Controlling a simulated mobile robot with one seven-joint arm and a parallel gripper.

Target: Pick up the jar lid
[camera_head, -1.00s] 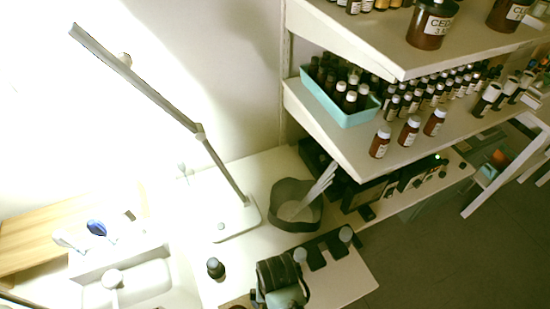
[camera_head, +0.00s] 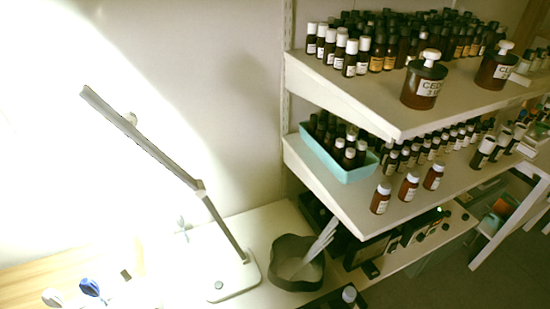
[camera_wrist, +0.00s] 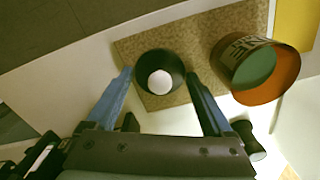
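The jar lid (camera_wrist: 147,61) is a dark round disc with a white knob, lying on a brown cork-like mat (camera_wrist: 208,28) in the wrist view. My gripper (camera_wrist: 160,76) is open. Its two blue fingers point toward the lid, with one tip on each side of its near half. I see no contact, and the height gap cannot be judged. An amber jar (camera_wrist: 278,88) with a pale label and a greenish round face stands right of the lid, partly on the mat. In the head view, neither my gripper nor this lid is in view.
A small dark bottle (camera_wrist: 248,140) is beside the right finger. Shelves (camera_head: 330,92) with many bottles and two lidded amber jars (camera_head: 425,85) stand at the right. A desk lamp (camera_head: 222,225) and a grey bowl (camera_head: 298,262) are on the counter. A yellow object (camera_wrist: 295,22) is at the wrist view's corner.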

